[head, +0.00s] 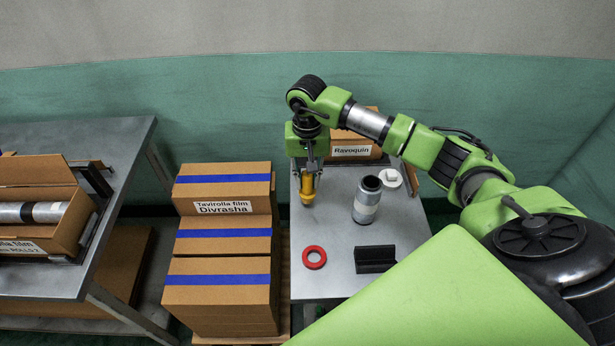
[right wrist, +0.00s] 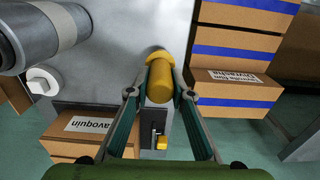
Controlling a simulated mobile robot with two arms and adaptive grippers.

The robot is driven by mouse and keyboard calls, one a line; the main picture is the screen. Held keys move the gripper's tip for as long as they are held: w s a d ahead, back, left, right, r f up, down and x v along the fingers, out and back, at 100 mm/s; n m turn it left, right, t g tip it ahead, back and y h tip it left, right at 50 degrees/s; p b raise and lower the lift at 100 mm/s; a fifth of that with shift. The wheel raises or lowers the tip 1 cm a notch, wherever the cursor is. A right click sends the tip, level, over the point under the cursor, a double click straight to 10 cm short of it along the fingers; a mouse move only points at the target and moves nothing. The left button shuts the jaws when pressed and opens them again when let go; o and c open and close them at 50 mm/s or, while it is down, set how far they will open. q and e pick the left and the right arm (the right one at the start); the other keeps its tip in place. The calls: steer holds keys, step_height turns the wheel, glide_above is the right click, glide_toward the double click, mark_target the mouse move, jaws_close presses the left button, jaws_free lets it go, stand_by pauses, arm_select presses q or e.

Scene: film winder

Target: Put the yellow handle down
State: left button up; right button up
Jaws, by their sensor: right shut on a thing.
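The yellow handle (head: 308,188) is upright at the left edge of the small grey table (head: 335,232) in the head view. My right gripper (head: 309,170) points down and is shut on its upper part. In the right wrist view the yellow handle (right wrist: 160,79) sits between the two fingers of my right gripper (right wrist: 160,95). Its wider lower end is close to the table top; I cannot tell whether it touches. My left gripper is not in view.
A film roll (head: 367,200), a white piece (head: 391,179), a red ring (head: 314,257) and a black holder (head: 375,259) stand on the table. The Ravoquin box (head: 354,150) is behind. Stacked boxes (head: 222,240) stand left. Another table (head: 100,132) holds a film carton (head: 45,215).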

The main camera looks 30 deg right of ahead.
steer(key=shift+f, duration=0.6)
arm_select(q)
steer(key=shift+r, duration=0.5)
arm_select(e)
steer(key=shift+f, duration=0.1)
steer(key=shift+f, duration=0.15)
steer(key=o, duration=1)
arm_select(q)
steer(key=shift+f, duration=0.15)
arm_select(e)
steer(key=shift+o, duration=0.2)
